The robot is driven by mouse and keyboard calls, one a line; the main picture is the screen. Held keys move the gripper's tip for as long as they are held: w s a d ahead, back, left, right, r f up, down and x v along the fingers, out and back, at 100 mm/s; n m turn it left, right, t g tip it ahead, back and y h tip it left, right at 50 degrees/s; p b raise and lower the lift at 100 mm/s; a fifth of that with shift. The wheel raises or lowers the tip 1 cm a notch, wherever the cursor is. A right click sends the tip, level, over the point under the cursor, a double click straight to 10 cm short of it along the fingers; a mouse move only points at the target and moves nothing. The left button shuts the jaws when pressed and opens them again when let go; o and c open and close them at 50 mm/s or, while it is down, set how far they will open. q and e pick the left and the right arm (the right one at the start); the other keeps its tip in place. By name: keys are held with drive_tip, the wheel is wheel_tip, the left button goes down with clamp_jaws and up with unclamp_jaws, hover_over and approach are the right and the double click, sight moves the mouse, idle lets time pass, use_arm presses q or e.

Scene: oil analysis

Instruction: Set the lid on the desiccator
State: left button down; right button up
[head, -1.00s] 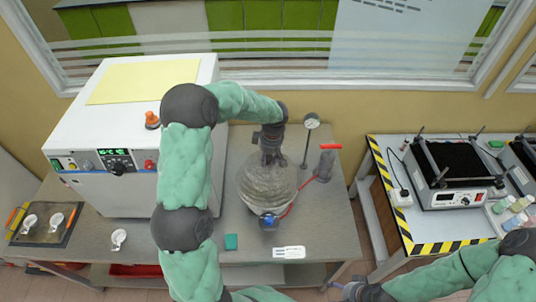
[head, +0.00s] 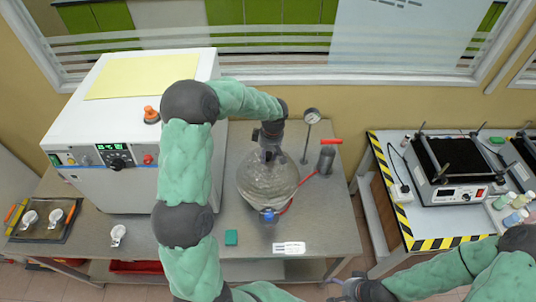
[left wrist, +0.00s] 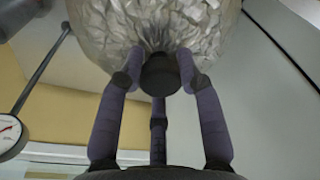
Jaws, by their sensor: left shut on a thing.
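The glassy, translucent desiccator (head: 266,196) stands on the steel bench, with a blue fitting (head: 268,214) at its front. My left gripper (head: 269,152) comes from above and is shut on the dark knob (left wrist: 160,74) of the lid (left wrist: 140,25). In the left wrist view the fingers surround the knob, and the crinkled, clear lid fills the top. In the head view the lid sits over the desiccator's body, but I cannot tell whether it touches the rim. My right gripper (head: 345,290) is at the bottom edge, partly cut off and small.
A white oven (head: 130,120) stands left of the desiccator. A gauge on a stand (head: 311,118) and a red-handled pump (head: 327,157) with a red hose stand to its right. A small green block (head: 231,237) and a white label (head: 289,248) lie in front.

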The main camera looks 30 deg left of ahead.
use_arm(q)
drive_tip(key=c, duration=0.8)
unclamp_jaws()
drive_tip(key=shift+o, duration=0.2)
drive_tip(key=shift+f, duration=0.1)
